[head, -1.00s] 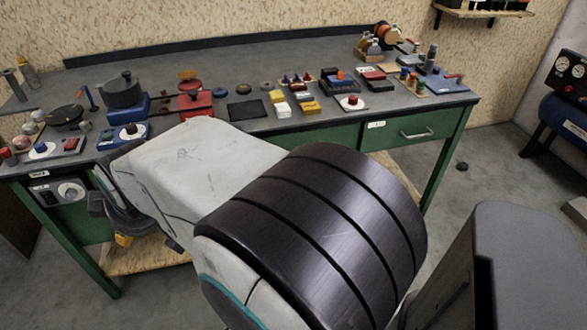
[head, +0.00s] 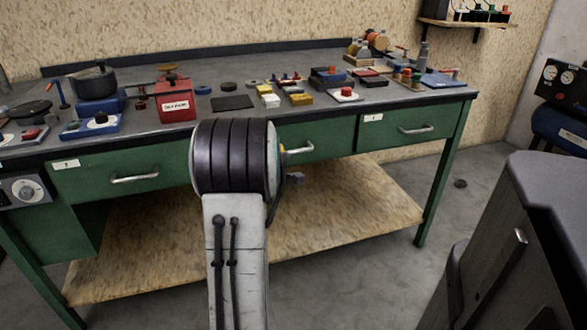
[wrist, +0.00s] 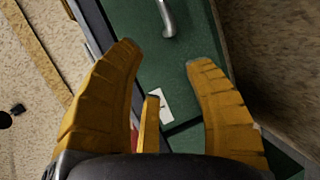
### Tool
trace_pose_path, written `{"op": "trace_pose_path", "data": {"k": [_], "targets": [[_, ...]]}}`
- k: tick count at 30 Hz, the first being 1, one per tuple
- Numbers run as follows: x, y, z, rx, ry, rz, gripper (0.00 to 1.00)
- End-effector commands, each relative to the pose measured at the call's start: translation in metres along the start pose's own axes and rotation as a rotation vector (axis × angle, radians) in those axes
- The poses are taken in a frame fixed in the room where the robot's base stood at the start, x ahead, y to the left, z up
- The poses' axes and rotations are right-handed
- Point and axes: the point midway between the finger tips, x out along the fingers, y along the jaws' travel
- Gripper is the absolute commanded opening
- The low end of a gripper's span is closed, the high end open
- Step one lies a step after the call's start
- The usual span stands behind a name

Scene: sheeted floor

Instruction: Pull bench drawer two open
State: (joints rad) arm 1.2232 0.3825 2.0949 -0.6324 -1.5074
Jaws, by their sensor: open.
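The bench has three green drawers in a row. The middle drawer (head: 325,137) is shut, with a metal bar handle (head: 300,149); my arm hides its left part and any label there. In the head view my arm also hides most of my gripper, near the middle drawer. In the wrist view my gripper (wrist: 165,56) is open and empty, yellow fingers spread before a green drawer front (wrist: 190,40). A bar handle (wrist: 168,18) lies beyond the fingertips, apart from them. A white label (wrist: 160,105) shows between the fingers; its number is unreadable.
The left drawer (head: 95,178) and right drawer (head: 390,130) are shut. A control box with a dial (head: 27,190) hangs at far left. Pots, a red box (head: 176,98) and small parts crowd the benchtop. A wooden shelf (head: 340,215) lies below the drawers.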

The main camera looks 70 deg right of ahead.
Motion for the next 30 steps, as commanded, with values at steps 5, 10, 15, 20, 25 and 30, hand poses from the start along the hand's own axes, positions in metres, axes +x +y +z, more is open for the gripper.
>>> {"op": "trace_pose_path", "data": {"k": [5, 10, 15, 20, 25, 30], "targets": [[0.020, -0.017, 0.051, -0.081, -0.082, 0.069, 0.47], [0.029, -0.018, 0.067, -0.114, -0.108, 0.092, 0.47], [0.044, -0.016, 0.070, -0.116, -0.110, 0.094, 0.47], [0.063, -0.014, 0.071, -0.115, -0.109, 0.094, 0.47], [0.079, -0.012, 0.073, -0.115, -0.109, 0.094, 0.47], [0.090, -0.011, 0.074, -0.114, -0.108, 0.093, 0.47]]}}
